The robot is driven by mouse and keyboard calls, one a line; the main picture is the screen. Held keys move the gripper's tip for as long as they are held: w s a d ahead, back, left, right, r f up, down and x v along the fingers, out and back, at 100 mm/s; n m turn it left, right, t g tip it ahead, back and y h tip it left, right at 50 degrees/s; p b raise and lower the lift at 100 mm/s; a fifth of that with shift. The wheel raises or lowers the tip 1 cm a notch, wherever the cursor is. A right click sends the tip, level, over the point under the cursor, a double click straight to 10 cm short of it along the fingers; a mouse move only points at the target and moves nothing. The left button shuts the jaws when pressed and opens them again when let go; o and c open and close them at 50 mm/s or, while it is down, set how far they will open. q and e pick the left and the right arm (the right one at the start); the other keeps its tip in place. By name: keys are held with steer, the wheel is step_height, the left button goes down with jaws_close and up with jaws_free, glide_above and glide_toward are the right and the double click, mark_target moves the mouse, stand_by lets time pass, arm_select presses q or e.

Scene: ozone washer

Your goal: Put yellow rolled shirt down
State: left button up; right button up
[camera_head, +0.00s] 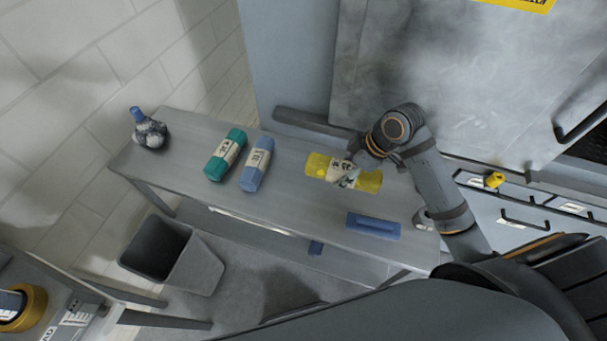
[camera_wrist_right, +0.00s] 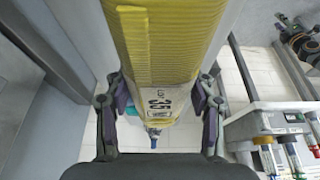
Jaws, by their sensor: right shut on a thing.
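The yellow rolled shirt (camera_head: 369,181) with a white label shows at the right part of the grey table (camera_head: 293,203) in the head view. My right gripper (camera_head: 350,171) is shut on it, around its labelled middle. In the right wrist view the yellow rolled shirt (camera_wrist_right: 158,45) lies between the two fingers of my right gripper (camera_wrist_right: 160,98). I cannot tell whether the shirt touches the tabletop or is just above it. My left gripper is not in view.
A teal roll (camera_head: 225,155) and a blue roll (camera_head: 257,164) lie left on the table. A blue flat item (camera_head: 373,226) lies near the front edge. A grey bin (camera_head: 172,254) stands on the floor.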

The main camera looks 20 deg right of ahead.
steer(key=w+a, duration=0.1)
steer(key=w+a+f+p, duration=0.1)
steer(key=w+a, duration=0.1)
steer(key=w+a+f, duration=0.1)
steer(key=shift+w+a, duration=0.15)
steer(key=shift+w, duration=0.15)
steer(key=p, duration=0.1)
glide_above(305, 182)
steer(key=s+d, duration=0.2)
steer(key=f, duration=0.5)
steer(key=shift+w+a, duration=0.2)
steer(key=shift+w, duration=0.05)
steer(key=shift+w+f, duration=0.25)
steer(key=shift+f, duration=0.1)
steer(key=shift+a+f, duration=0.15)
steer(key=shift+f, duration=0.05)
step_height(305, 182, down, 3)
steer(key=shift+w+a+p, duration=0.1)
steer(key=shift+p, duration=0.8)
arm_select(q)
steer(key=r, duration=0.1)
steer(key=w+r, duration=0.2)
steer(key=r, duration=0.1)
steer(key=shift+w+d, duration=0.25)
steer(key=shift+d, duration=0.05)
arm_select(e)
steer(key=shift+f, duration=0.1)
steer(key=o, duration=1.3)
steer(key=shift+f, duration=0.1)
